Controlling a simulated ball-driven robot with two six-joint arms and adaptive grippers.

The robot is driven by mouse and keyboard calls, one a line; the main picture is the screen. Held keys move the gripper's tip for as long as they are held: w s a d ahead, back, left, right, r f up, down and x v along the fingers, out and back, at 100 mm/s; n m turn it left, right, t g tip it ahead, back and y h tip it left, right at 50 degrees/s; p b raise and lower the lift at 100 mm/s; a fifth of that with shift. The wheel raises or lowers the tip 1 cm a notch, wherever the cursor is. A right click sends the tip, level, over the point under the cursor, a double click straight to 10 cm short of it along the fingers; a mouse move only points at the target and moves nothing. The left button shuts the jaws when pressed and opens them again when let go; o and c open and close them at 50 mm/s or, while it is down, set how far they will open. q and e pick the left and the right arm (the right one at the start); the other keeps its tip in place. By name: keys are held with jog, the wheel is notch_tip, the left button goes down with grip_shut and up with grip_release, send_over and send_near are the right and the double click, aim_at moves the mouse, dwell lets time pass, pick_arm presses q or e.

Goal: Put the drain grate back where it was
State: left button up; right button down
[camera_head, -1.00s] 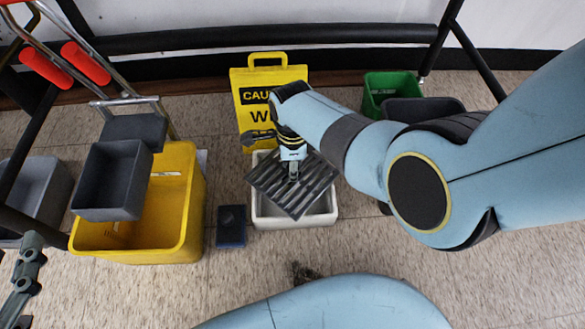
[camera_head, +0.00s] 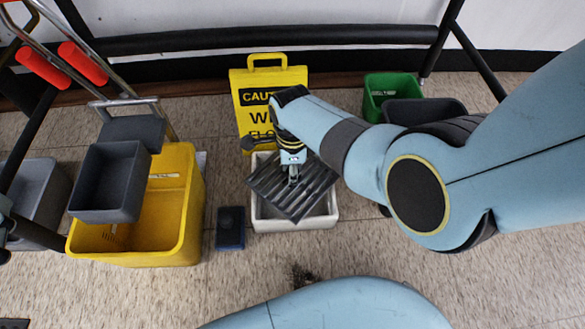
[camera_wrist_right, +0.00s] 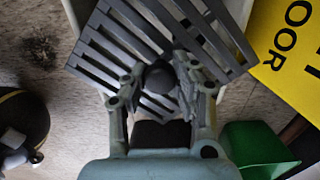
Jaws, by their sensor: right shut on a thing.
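The drain grate (camera_head: 312,196), a dark slatted square plate, is above the white basin (camera_head: 300,223), turned askew to its rim. It covers much of the basin's opening. My right gripper (camera_head: 293,177) is shut on the grate near its middle. In the right wrist view the gripper's fingers (camera_wrist_right: 162,85) close around a dark round knob on the grate (camera_wrist_right: 105,45). I cannot tell how high the grate is above the basin. Only a small piece of what looks like my left gripper (camera_head: 5,230) shows at the left edge.
A yellow bucket (camera_head: 190,215) with a grey bin (camera_head: 108,180) and a dark blue block (camera_head: 230,228) stand left. A yellow caution sign (camera_head: 268,88) is behind, a green bin (camera_head: 388,88) at back right. A dark patch (camera_head: 14,323) lies on the floor bottom left.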

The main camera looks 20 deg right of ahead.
pick_arm(q)
jog(key=shift+w+r, duration=0.1)
pick_arm(e)
jog(key=shift+f, duration=0.15)
pick_arm(q)
jog(key=shift+w+d+r+t, duration=0.1)
jog(key=shift+w+r+t, duration=0.2)
jog(key=shift+r, duration=0.35)
jog(key=shift+w+d+r+t, duration=0.1)
jog(key=shift+w+r+t, duration=0.15)
jog(key=shift+r, duration=0.4)
pick_arm(e)
jog(key=shift+f, duration=0.15)
pick_arm(q)
jog(key=shift+r, duration=0.15)
pick_arm(e)
jog(key=shift+f, duration=0.1)
jog(key=c, duration=1)
grip_release()
jog(key=shift+c, duration=0.2)
pick_arm(q)
jog(key=shift+w+r+m+t+h, duration=0.3)
jog(key=shift+r+t+h, duration=0.1)
jog(key=shift+r, duration=0.1)
jog(key=shift+s, duration=0.1)
